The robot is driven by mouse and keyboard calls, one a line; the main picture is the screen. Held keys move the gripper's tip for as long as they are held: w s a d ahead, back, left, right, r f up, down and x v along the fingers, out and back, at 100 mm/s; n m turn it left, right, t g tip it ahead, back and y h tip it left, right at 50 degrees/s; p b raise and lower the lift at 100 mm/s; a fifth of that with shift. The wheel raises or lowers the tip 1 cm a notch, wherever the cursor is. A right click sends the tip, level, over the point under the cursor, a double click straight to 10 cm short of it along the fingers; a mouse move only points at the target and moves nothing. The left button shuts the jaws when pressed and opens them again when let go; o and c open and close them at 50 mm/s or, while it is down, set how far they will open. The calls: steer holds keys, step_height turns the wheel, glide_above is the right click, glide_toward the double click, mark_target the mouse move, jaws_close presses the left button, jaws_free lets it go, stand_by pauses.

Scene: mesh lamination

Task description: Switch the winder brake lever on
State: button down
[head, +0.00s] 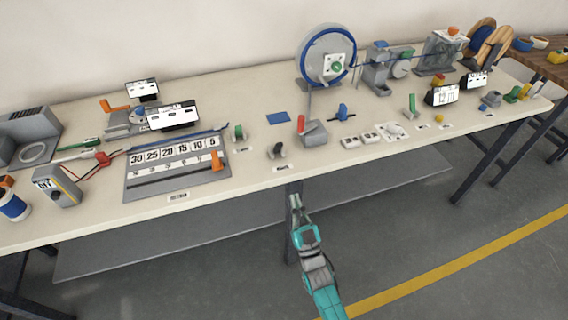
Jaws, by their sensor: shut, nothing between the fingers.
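A large winder wheel (310,42) with a blue rim stands at the back of the bench. In front of it, a lever with a red handle (301,124) rises from a grey block (315,134); it may be the winder brake lever. Its handle stands roughly upright. A green-handled lever (412,104) stands further right. No label naming the brake is readable. My gripper (295,202) is shut and empty. It hangs at the front of the bench, below the red-handled lever in the picture and apart from it.
The cream bench top (240,95) carries a grey numbered board (150,184), a small black knob (277,150), a blue valve-like part (342,112) and white switch plates (371,137). The front edge lies between my gripper and these things. Grey floor is free in front.

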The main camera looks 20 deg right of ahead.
mark_target(281, 147)
steer(key=x, duration=1.4)
steer(key=shift+w+r+g, duration=0.25)
steer(key=shift+r+g, duration=0.25)
steer(key=shift+g, duration=0.2)
steer(key=shift+w, duration=0.1)
steer(key=shift+w+r+g, duration=0.35)
steer(key=shift+r+g, duration=0.1)
steer(key=shift+g, duration=0.05)
steer(key=g, duration=0.2)
steer(key=shift+w+r+g, duration=0.3)
steer(key=shift+w+g, duration=0.05)
steer(key=shift+g, duration=0.05)
steer(key=shift+w+r+g, duration=0.35)
steer(key=shift+w+g, duration=0.3)
steer(key=shift+g, duration=0.55)
steer(key=shift+w+r, duration=0.15)
steer(key=shift+w, duration=1)
steer(key=shift+w+r, duration=0.1)
steer(key=shift+w, duration=0.05)
